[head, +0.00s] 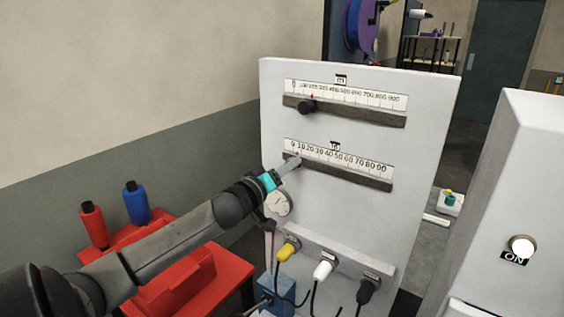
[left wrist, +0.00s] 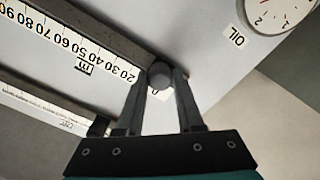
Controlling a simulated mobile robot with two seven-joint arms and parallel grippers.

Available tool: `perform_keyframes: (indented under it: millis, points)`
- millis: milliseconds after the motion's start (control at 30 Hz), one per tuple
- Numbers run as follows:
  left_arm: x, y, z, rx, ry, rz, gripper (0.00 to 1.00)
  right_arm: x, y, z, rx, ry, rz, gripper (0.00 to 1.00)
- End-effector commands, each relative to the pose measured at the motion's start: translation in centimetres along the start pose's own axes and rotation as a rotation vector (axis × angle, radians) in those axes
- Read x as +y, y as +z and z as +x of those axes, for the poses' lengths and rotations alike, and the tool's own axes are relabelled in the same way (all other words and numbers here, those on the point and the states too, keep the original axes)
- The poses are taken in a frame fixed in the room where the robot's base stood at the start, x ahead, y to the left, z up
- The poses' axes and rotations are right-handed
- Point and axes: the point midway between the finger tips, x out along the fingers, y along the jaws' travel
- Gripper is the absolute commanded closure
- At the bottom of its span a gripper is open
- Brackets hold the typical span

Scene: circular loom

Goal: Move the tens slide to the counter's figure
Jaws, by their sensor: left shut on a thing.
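The tens scale (head: 345,160) is the lower of two numbered strips on the white panel, marked 0 to 90 above a dark slot (head: 350,176). My left gripper (head: 291,162) is at the low end of this slot. In the left wrist view my left gripper (left wrist: 160,85) has its fingers closed on the round grey tens slide knob (left wrist: 159,75). The knob is near the 10 and covers part of the scale; its exact reading is unclear. The upper, hundreds slide has a black knob (head: 307,107) around 100 to 200. I see no readable counter figure.
A round dial (head: 278,203), labelled OIL in the left wrist view, sits below the tens slot. Yellow, white and black plugs (head: 323,268) line the panel's lower ledge. A red rack (head: 190,275) with red and blue spools is at left. A white cabinet (head: 515,190) stands at right.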

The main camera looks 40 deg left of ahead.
Motion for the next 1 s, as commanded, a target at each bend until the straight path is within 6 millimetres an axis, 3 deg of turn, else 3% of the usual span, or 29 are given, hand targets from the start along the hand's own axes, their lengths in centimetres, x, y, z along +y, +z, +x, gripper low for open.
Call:
perform_keyframes:
  millis: [400, 433, 600, 700, 1000]
  points:
    - [0.69, 0.59, -0.02, -0.003, 0.004, -0.001, 1.00, -0.02, -0.04, -0.46, 0.000, 0.000, 0.000, 1.00]
    - [0.69, 0.59, -0.01, -0.004, 0.004, -0.001, 0.62, -0.02, -0.04, -0.46, 0.000, 0.000, 0.000, 1.00]
    - [0.67, 0.55, -0.01, -0.003, 0.003, -0.001, 0.43, -0.02, -0.04, -0.46, 0.000, 0.000, 0.000, 1.00]
    - [0.65, 0.52, -0.01, -0.002, 0.002, 0.000, 0.33, -0.02, -0.04, -0.46, 0.000, 0.000, 0.000, 1.00]
    - [0.61, 0.52, -0.15, -0.002, 0.002, 0.000, 0.33, -0.01, -0.04, -0.45, 0.000, 0.000, 0.001, 1.00]
